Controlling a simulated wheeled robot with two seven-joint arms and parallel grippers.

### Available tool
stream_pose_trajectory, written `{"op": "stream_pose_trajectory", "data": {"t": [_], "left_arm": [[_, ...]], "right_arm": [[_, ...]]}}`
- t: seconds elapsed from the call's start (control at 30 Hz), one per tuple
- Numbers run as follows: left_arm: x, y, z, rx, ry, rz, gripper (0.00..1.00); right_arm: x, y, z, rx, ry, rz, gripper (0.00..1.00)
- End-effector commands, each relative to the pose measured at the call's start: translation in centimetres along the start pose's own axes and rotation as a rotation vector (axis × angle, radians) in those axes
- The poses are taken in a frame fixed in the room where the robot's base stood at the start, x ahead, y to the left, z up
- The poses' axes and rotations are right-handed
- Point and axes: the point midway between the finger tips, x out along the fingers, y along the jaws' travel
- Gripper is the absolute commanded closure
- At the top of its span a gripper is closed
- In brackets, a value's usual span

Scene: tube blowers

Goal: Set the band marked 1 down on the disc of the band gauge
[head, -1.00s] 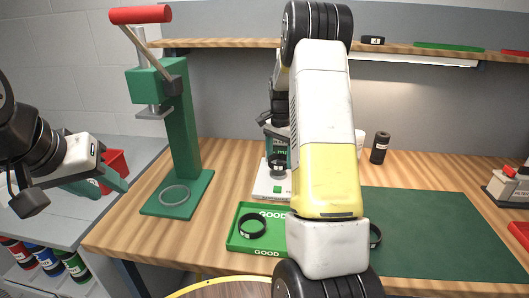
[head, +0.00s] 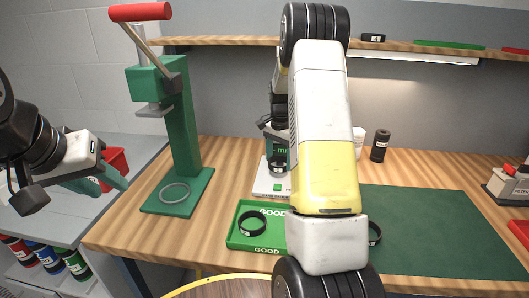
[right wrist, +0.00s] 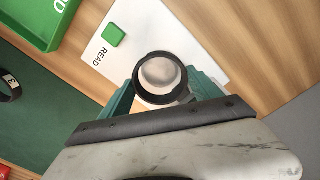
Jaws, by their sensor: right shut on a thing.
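My right gripper (right wrist: 163,86) is shut on a black band (right wrist: 139,90), held level between its teal fingers. No number shows on this band. The white band gauge (right wrist: 115,62) lies below, with a green READ button (right wrist: 113,35). A pale round surface, apparently the gauge disc (right wrist: 160,72), shows through the band's opening. Whether the band touches it, I cannot tell. In the head view the held band (head: 277,163) is over the gauge (head: 265,188), partly hidden by my right arm. My left gripper (head: 108,183) is open and empty at the far left.
A green GOOD tray (head: 240,243) holds a black band (head: 252,223). Another band (head: 375,233) is on the dark green mat (head: 440,230), half hidden by my arm. A green press (head: 183,130) with a grey ring (head: 174,193) on its base stands left.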

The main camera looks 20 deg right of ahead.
Motion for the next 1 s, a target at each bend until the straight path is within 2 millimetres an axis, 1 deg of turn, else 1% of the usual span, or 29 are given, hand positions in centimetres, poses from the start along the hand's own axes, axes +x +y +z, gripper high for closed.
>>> {"op": "stream_pose_trajectory", "data": {"t": [1.0], "left_arm": [[0.0, 0.0, 0.0, 0.0, 0.0, 0.0, 0.64]], "right_arm": [[2.5, 0.1, 0.0, 0.0, -0.001, 0.001, 0.67]]}}
